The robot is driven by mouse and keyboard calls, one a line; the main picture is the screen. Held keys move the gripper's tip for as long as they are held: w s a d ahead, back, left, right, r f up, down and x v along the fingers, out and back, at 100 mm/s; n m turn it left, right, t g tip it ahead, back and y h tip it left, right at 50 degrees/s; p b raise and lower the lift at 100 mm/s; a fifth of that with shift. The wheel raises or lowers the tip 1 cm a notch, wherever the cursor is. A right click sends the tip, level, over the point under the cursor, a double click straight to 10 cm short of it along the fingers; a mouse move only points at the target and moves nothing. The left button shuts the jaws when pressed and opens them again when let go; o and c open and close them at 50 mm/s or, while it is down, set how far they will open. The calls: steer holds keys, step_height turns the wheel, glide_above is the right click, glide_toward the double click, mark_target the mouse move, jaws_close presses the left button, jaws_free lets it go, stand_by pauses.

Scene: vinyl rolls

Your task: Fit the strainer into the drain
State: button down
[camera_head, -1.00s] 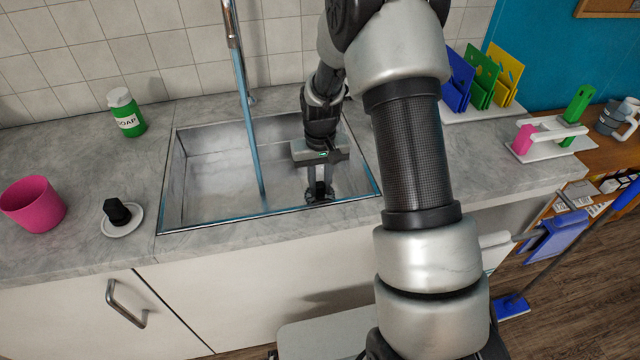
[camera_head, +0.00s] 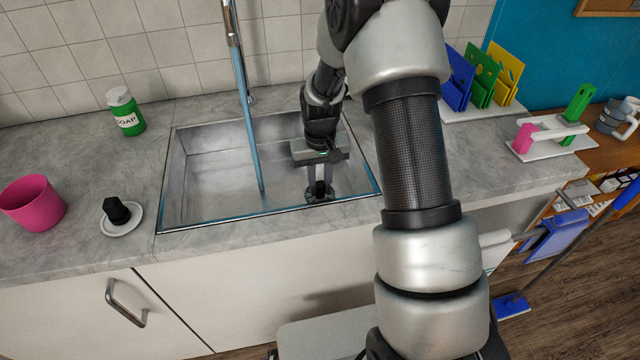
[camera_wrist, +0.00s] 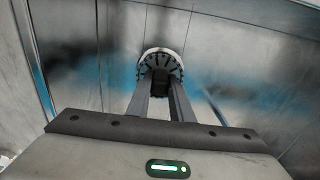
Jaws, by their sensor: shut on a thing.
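The strainer (camera_wrist: 161,63) is a round, slotted disc with a pale rim and a dark knob in the wrist view. My gripper (camera_wrist: 160,88) is shut on its knob. In the head view my gripper (camera_head: 319,187) points down into the steel sink (camera_head: 215,180), near its front right part. The strainer is small and dark there, low at the fingertips. The drain is covered by the strainer and fingers, so I cannot tell whether the strainer sits in it or just above it.
A tall faucet (camera_head: 240,75) hangs over the sink left of my gripper. A black stopper (camera_head: 117,211) on a white saucer, a pink cup (camera_head: 33,204) and a green soap bottle (camera_head: 126,112) stand on the left counter. Coloured boards (camera_head: 481,77) stand at the right.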

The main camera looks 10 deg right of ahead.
steer(key=shift+s+f+b, duration=0.1)
steer(key=shift+f+b, duration=0.85)
steer(key=shift+f, duration=0.35)
stand_by(2.6)
steer(key=c, duration=1)
jaws_free()
steer(key=shift+r, duration=0.1)
steer(key=shift+r+p, duration=2.35)
steer(key=shift+r, duration=1.15)
